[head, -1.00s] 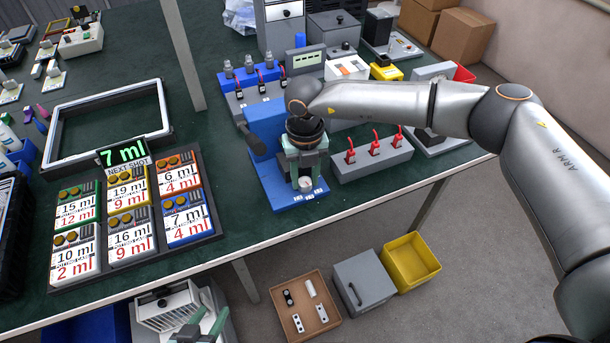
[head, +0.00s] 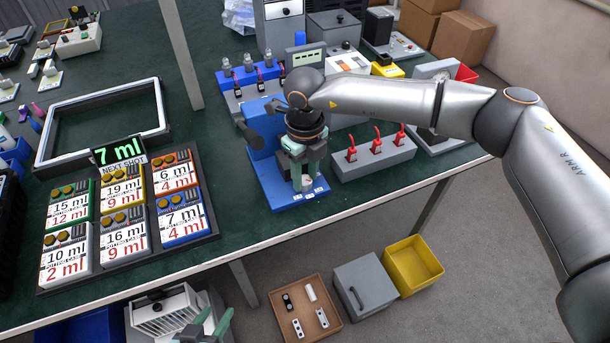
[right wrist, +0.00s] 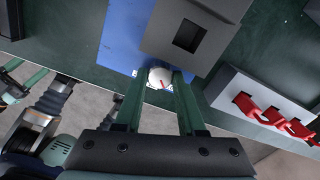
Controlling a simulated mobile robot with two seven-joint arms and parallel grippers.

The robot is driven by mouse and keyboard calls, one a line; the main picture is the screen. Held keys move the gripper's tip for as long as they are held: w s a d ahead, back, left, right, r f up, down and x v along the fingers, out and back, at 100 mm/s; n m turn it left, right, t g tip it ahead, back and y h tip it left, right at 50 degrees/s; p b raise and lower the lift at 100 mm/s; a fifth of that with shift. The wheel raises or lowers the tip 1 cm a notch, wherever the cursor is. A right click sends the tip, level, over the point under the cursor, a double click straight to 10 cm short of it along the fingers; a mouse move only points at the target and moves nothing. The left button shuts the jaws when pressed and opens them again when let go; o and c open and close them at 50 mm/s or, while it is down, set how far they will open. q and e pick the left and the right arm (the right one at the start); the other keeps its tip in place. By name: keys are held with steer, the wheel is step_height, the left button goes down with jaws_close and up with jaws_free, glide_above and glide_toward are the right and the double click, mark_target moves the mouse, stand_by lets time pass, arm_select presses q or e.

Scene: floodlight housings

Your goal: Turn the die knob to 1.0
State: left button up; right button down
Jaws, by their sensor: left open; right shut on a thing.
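The die knob (right wrist: 161,77) is a small white disc with a red mark, low at the front of the blue press (head: 262,182). It also shows in the head view (head: 308,181), partly covered by my fingers. My right gripper (right wrist: 160,84) points down at the knob, with one green finger on each side of it, shut on it. Small white labels (head: 308,194) lie on the blue base in front of the knob; their figures are too small to read. My left gripper (head: 207,326) is open and empty at the bottom of the head view, away from the press.
A grey block with red-handled switches (head: 375,158) stands close to the right of the press. A board of ml cards (head: 215,232) lies to the left. A brown tray (head: 275,297), grey box and yellow bin (head: 413,266) are below the table's front edge.

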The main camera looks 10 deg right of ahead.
mark_target(305, 180)
stand_by(0.4)
steer(key=c, duration=0.7)
jaws_free()
steer(key=shift+o, duration=1)
steer(key=shift+r, duration=0.3)
step_height(305, 180, up, 12)
